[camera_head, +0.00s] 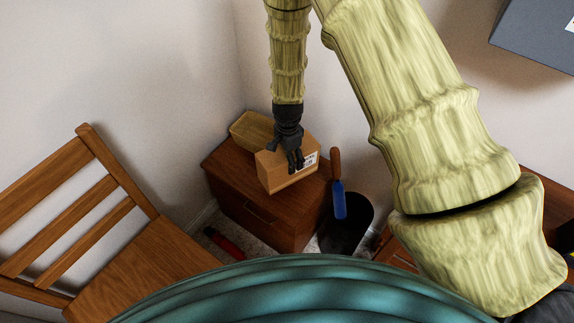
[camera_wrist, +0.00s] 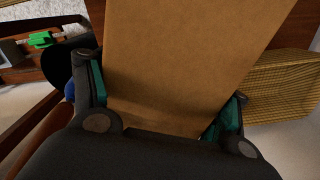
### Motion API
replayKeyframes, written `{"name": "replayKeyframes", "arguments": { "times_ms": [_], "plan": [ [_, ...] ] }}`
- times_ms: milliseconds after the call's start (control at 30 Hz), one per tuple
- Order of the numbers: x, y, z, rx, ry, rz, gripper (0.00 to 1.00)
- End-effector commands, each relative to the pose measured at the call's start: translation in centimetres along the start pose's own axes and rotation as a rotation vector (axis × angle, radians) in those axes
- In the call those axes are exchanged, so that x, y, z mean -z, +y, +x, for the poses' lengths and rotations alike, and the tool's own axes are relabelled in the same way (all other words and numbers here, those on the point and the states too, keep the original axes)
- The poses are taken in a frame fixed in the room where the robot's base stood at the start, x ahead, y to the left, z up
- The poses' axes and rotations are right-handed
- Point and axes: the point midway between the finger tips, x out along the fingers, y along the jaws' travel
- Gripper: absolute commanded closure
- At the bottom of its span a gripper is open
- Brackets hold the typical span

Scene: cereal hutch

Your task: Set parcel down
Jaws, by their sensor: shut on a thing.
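The parcel is a brown cardboard box (camera_head: 275,179) with a white label (camera_head: 304,162) on its side. In the head view it is at the top of a small wooden cabinet (camera_head: 238,192); I cannot tell whether it touches the cabinet top. My gripper (camera_head: 295,166) points down and is shut on the parcel. In the wrist view the parcel (camera_wrist: 185,60) fills the middle, between the teal-padded fingers of my gripper (camera_wrist: 168,112). The parcel's underside is hidden.
A yellow woven basket (camera_head: 247,128) sits behind the parcel on the cabinet. A black bin (camera_head: 352,226) with a blue-bladed, wooden-handled tool (camera_head: 338,190) stands right of the cabinet. A wooden chair (camera_head: 133,262) is at left. A red object (camera_head: 222,243) lies on the floor.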

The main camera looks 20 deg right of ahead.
Motion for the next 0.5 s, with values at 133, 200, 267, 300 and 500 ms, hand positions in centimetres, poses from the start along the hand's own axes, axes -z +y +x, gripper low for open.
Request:
{"name": "replayKeyframes", "arguments": {
  "times_ms": [133, 200, 267, 300, 500],
  "plan": [
    [0.0, -0.1, 0.5, 0.002, 0.001, 0.0, 0.88],
    [0.0, 0.0, 0.9, 0.001, 0.0, 0.0, 0.88],
    [0.0, 0.0, 1.5, 0.0, 0.0, 0.0, 0.88],
    [0.0, 0.0, 1.9, 0.0, 0.0, 0.0, 0.88],
    [0.1, 0.0, 4.2, 0.001, 0.0, 0.001, 0.88]
  ]
}}
